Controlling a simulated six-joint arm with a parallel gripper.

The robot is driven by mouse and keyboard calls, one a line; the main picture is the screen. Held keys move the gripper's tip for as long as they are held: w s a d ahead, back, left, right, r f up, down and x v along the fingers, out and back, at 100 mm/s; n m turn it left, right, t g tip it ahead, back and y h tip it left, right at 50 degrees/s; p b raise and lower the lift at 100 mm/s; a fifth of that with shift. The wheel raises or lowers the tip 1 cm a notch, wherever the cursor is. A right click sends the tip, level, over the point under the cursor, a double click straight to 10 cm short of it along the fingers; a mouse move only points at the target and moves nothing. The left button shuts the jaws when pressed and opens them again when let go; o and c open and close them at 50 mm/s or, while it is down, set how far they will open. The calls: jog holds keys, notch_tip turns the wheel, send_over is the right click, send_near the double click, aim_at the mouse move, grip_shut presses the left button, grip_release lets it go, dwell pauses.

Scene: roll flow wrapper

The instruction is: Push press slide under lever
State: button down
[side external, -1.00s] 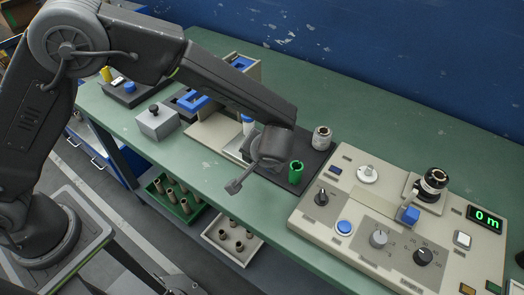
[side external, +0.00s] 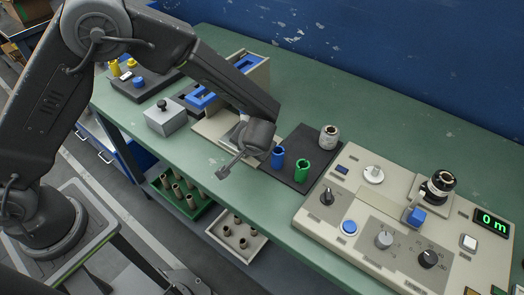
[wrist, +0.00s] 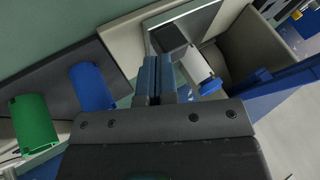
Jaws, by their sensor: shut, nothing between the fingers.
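The press (side external: 210,125) is a beige frame on the bench, left of the dark mat. In the wrist view its beige channel (wrist: 123,38) holds a slide with a grey metal plate (wrist: 194,24) and a dark square block (wrist: 167,37). A white cylinder with a blue end (wrist: 198,66) lies beside the block. A blue bar (wrist: 288,78), apparently the lever, stands at the right. My gripper (wrist: 155,78) is shut and empty, its blue-grey fingertips close to the block's lower edge; I cannot tell if they touch. In the side view my wrist hides much of the slide.
A blue cup (side external: 278,157) and a green cup (side external: 302,170) stand on the dark mat (side external: 312,138) with a grey-white roll (side external: 328,137). A control panel (side external: 335,240) lies right. A grey box (side external: 164,117) stands left. Bench behind the mat is clear.

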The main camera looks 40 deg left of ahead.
send_near(225, 143)
jog(key=w+a+f, duration=0.2)
jog(key=a, duration=0.1)
jog(key=w+a+f, duration=0.1)
jog(key=w, duration=0.1)
jog(key=shift+a, duration=0.35)
jog(key=shift+s, duration=0.1)
jog(key=v, duration=1)
jog(key=s+a+r+h, duration=0.3)
jog(key=s+r, duration=0.5)
jog(key=s, duration=0.1)
jog(key=s+a+r+m+t+h, duration=0.1)
jog(key=s+a+r+h, duration=0.1)
jog(key=s+r, duration=0.6)
jog(key=shift+s+a+r+h, duration=0.35)
jog(key=shift+s+r+h, duration=0.05)
jog(key=shift+s, duration=0.75)
